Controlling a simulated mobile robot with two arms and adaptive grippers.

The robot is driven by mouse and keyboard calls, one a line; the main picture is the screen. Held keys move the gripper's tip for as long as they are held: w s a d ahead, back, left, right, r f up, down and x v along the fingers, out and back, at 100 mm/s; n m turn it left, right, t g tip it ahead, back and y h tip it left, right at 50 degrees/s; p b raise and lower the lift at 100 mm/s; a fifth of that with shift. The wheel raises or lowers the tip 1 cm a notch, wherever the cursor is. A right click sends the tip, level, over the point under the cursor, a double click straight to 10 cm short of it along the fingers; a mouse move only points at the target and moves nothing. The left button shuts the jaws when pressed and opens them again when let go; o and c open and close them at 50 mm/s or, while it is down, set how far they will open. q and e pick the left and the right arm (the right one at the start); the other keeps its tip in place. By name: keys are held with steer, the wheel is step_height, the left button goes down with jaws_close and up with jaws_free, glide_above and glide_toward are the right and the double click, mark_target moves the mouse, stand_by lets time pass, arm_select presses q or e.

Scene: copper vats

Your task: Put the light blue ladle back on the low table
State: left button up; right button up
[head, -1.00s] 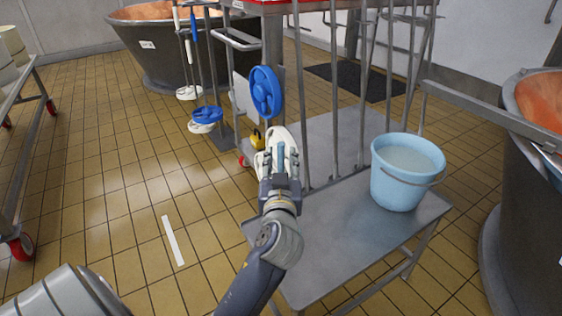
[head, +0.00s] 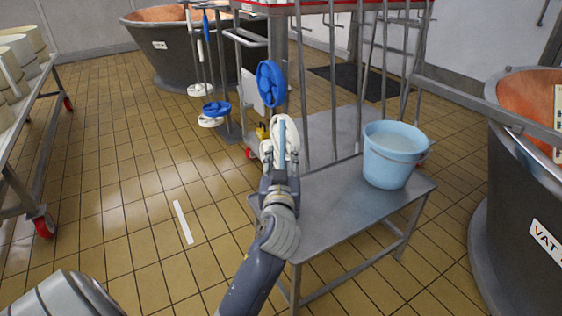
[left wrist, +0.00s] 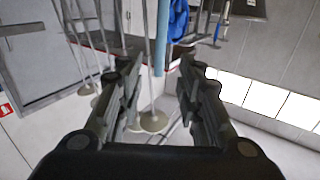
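A thin light blue shaft (head: 282,138), which looks like the ladle's handle, stands between the fingers of my left gripper (head: 281,158). In the left wrist view the shaft (left wrist: 161,45) runs upward from between the fingers, with a gap on each side. The left gripper is open around it. The ladle's bowl cannot be made out. The low grey table (head: 325,215) stands just right of this gripper, at centre right of the head view. My right gripper is not in view.
A light blue bucket (head: 391,165) stands on the low table's right end. Metal bars rise behind the table. A rack holds blue and white tools (head: 214,107). A copper vat (head: 530,190) is at right; a trolley (head: 42,75) is at left.

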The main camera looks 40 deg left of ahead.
arm_select(q)
steer(key=s+d+f+m+g+h, duration=0.6)
steer(key=s+d+f+m+h, duration=0.3)
steer(key=s+d+f, duration=1)
steer(key=d+h, duration=0.1)
steer(key=h, duration=0.1)
steer(key=shift+s+d+h, duration=0.2)
steer(key=shift+s+h, duration=0.05)
steer(key=shift+h, duration=0.05)
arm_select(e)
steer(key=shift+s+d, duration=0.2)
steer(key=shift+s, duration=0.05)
arm_select(q)
steer(key=shift+f, duration=0.1)
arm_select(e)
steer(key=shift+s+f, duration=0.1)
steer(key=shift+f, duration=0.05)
